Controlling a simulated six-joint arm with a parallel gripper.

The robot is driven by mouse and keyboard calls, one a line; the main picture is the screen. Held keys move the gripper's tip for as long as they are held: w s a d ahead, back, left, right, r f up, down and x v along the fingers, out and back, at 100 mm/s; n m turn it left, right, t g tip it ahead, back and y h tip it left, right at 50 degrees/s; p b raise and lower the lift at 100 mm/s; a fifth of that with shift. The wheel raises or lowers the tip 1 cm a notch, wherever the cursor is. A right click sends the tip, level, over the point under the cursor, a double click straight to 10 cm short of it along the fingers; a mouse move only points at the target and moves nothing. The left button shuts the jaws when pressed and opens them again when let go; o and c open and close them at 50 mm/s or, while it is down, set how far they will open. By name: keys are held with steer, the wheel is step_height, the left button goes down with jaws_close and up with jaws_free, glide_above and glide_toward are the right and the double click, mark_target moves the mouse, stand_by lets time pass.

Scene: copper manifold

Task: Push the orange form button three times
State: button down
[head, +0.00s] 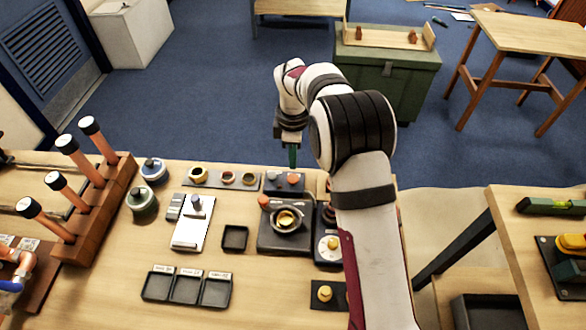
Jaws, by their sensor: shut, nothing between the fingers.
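Another orange knob (263,201) sits on the back left corner of a black device (272,238) with a brass ring. Labels are too small to read, so I cannot tell which is the form button. My gripper (292,157), with green fingers shut and empty, points down over the back of the bench. Its tips appear just above the small box's right button in the picture; contact cannot be told.
Copper tubes stand in a wooden rack (112,205) at left. Bare wood lies between the items.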

mark_target(293, 178)
steer(key=shift+f, duration=2.3)
steer(key=shift+f, duration=1.1)
step_height(293, 178, up, 14)
steer(key=shift+r, duration=0.25)
steer(key=shift+w, duration=0.1)
step_height(293, 178, down, 12)
steer(key=shift+f, duration=0.15)
steer(key=shift+f, duration=0.1)
